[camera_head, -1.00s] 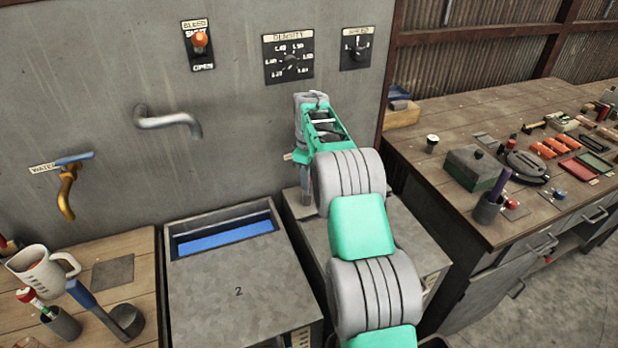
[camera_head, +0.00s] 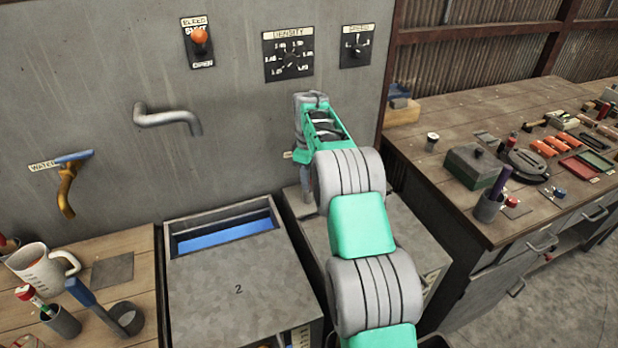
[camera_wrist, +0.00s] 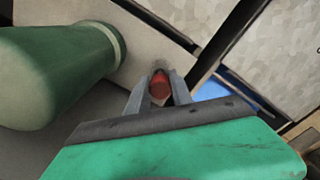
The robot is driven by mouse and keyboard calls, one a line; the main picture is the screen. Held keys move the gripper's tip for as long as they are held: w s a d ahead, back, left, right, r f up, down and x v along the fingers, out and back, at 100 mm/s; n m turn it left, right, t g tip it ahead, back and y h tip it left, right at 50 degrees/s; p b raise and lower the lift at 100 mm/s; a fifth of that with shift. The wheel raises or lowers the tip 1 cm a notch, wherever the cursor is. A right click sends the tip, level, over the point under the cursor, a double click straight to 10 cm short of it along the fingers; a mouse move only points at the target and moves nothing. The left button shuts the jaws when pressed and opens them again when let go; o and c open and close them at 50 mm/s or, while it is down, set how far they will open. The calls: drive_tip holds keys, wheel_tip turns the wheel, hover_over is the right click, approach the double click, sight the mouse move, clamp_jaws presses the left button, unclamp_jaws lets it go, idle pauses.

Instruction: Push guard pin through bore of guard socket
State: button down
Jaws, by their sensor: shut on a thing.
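In the wrist view my gripper (camera_wrist: 159,90) is shut on a small red piece (camera_wrist: 160,84), which I take to be the guard pin. Its red end shows between the two grey fingertips; the rest of it is hidden by the fingers. The tips point at a pale grey surface (camera_wrist: 150,38). I cannot make out the guard socket or its bore, nor whether the pin is in it. In the head view my own arm covers the jaws and what they hold.
A large green cylinder (camera_wrist: 65,72) with a pale collar stands close left of my gripper. A grey cabinet marked 2 (camera_head: 238,270) with a blue-lined opening (camera_head: 225,236) is left of my arm. A wooden workbench (camera_head: 425,178) with tools is at right.

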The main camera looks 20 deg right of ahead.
drive_tip(key=shift+f+b, duration=0.5)
drive_tip(key=shift+f, duration=0.6)
idle(0.3)
drive_tip(key=c, duration=1.4)
unclamp_jaws()
drive_tip(key=shift+o, duration=0.5)
drive_tip(key=o, duration=0.5)
wheel_tip(320, 180, up, 8)
drive_tip(key=shift+f+b, duration=0.1)
drive_tip(key=shift+b, duration=0.4)
